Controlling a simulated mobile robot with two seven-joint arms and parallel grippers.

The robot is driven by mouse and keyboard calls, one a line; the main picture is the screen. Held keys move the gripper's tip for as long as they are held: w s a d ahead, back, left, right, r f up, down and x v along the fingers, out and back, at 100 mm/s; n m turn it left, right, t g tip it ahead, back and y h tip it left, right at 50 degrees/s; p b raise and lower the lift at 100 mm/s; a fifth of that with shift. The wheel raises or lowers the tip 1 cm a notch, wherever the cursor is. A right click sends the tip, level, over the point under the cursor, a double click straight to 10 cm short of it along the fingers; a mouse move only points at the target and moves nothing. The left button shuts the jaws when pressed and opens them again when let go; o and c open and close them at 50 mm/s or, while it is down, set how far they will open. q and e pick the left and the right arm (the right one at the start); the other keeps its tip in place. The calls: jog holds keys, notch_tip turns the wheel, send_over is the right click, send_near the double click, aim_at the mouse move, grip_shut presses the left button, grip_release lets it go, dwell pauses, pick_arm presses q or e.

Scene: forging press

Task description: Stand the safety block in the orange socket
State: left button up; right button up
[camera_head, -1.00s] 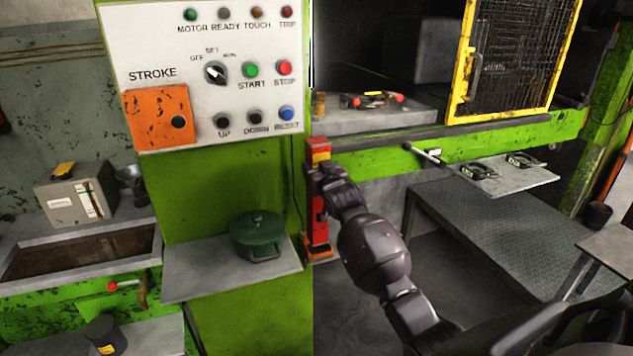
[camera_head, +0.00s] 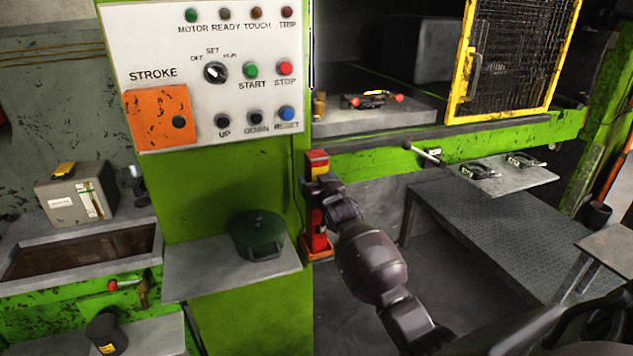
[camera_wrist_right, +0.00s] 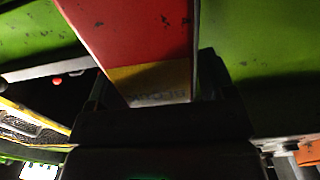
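The safety block (camera_head: 317,166), a tall red post with a yellow band near its top, stands upright beside the green press column. Its lower end is at the orange socket (camera_head: 319,253); how deep it sits there is hard to tell. My right gripper (camera_head: 319,187) is around the upper part of the block and appears shut on it. In the right wrist view the block (camera_wrist_right: 135,30) runs between the dark fingers (camera_wrist_right: 152,95), with its yellow band close to the palm. My left gripper is not in view.
The control panel (camera_head: 205,75) and a shelf with a green pot (camera_head: 257,236) are to the left. The press bed (camera_head: 380,122) and yellow guard (camera_head: 465,60) are behind. A grey platform (camera_head: 490,220) is at the right.

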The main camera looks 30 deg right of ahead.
jog(key=v, duration=1.2)
jog(key=s+a+f+n+g+y, duration=0.1)
jog(key=s+a+f+g, duration=0.1)
jog(key=s+a+f, duration=0.2)
jog(key=s+a+f+n+g+y, duration=0.1)
jog(key=s+a+f, duration=0.4)
jog(key=s+f, duration=0.6)
jog(key=s+a+f+n+g+y, duration=0.1)
jog(key=s+a+f, duration=0.3)
jog(key=s+f, duration=0.4)
jog(key=shift+s+a+f+n+g+y, duration=0.15)
jog(key=shift+s+g+y, duration=0.1)
jog(key=shift+s, duration=0.45)
jog(key=shift+s+d+n+g+y, duration=0.15)
jog(key=shift+s+g, duration=0.15)
jog(key=shift+s, duration=0.4)
jog(key=shift+s+a+f+n+g+y, duration=0.1)
jog(key=shift+s+a+g+y, duration=0.15)
jog(key=shift+s, duration=0.5)
